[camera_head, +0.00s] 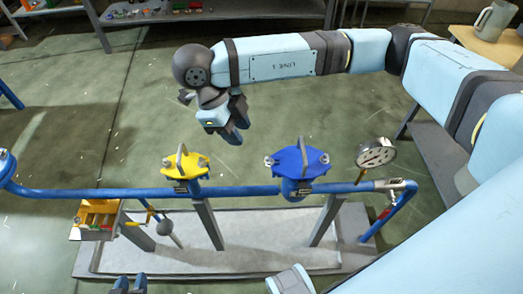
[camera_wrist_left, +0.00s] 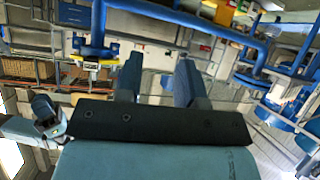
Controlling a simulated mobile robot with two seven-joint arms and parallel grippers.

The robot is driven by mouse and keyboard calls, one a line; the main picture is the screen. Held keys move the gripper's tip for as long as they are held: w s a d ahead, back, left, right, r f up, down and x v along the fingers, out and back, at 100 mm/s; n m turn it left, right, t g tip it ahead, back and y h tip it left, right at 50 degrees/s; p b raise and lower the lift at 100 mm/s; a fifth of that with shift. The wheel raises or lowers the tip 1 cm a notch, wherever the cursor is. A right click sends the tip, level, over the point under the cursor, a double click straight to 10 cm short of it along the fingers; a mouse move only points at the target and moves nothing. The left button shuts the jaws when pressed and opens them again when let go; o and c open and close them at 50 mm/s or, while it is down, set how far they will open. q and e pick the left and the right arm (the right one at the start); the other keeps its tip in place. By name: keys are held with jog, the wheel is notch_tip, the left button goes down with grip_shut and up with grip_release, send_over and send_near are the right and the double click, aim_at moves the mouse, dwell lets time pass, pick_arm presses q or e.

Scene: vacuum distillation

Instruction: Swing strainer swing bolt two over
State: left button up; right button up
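On the blue pipe (camera_head: 240,191) in the head view sit two lidded fittings. One has a yellow lid (camera_head: 199,161), the other a blue lid (camera_head: 311,156). Each lid carries a grey upright bar and small grey bolts at its rim. Which fitting is the strainer, and which bolt is number two, I cannot tell. My right gripper (camera_head: 236,125) hangs behind and above the pipe, between the lids, its fingers a little apart and empty. My left gripper (camera_head: 131,285) shows only its fingertips at the bottom edge. In the left wrist view its fingers (camera_wrist_left: 160,80) stand apart with nothing between them.
A round gauge (camera_head: 376,153) stands on the pipe's right. A yellow box (camera_head: 98,214) is at lower left. A grey plinth (camera_head: 255,224) lies under the pipe. Shelves (camera_head: 215,14) are at the back, and a jug (camera_head: 491,20) is at top right. Open floor lies behind the pipe.

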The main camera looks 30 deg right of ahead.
aim_at(267, 158)
jog(key=shift+h, duration=0.4)
jog(key=b+x, duration=0.1)
jog(key=x, duration=0.3)
jog(key=b+x, duration=0.1)
jog(key=x, duration=0.3)
jog(key=w+d+b+x, duration=0.1)
jog(key=x, duration=0.3)
jog(key=shift+d, duration=0.2)
jog(key=shift+d+f, duration=0.15)
jog(key=shift+f, duration=0.35)
pick_arm(q)
jog(key=shift+w+d+f+h, duration=0.1)
jog(key=shift+d+h, duration=0.2)
